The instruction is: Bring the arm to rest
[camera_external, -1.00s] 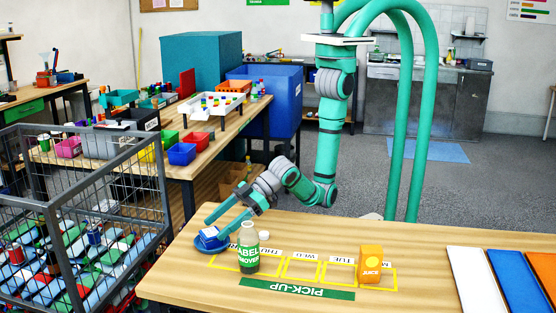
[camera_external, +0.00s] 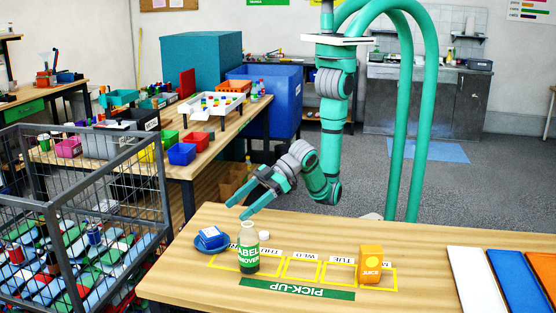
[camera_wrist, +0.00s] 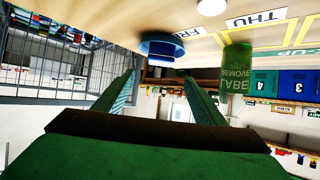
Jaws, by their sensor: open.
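My gripper (camera_external: 236,207) is open and empty, held above the left end of the pick-up table (camera_external: 420,240). In the wrist view its two fingers (camera_wrist: 160,90) stand apart with nothing between them. A blue round dish with a blue item on it (camera_external: 211,239) sits on the table below and left of the fingers, apart from them; it also shows in the wrist view (camera_wrist: 162,46). A label remover bottle (camera_external: 248,252) stands upright to its right, and shows in the wrist view (camera_wrist: 236,70). A small white round thing (camera_external: 264,235) lies behind the bottle.
An orange juice carton (camera_external: 371,264) stands on the marked day boxes. White, blue and orange panels lie at the table's right end. A wire cage (camera_external: 150,205) of goods stands close to the table's left. The middle of the table is clear.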

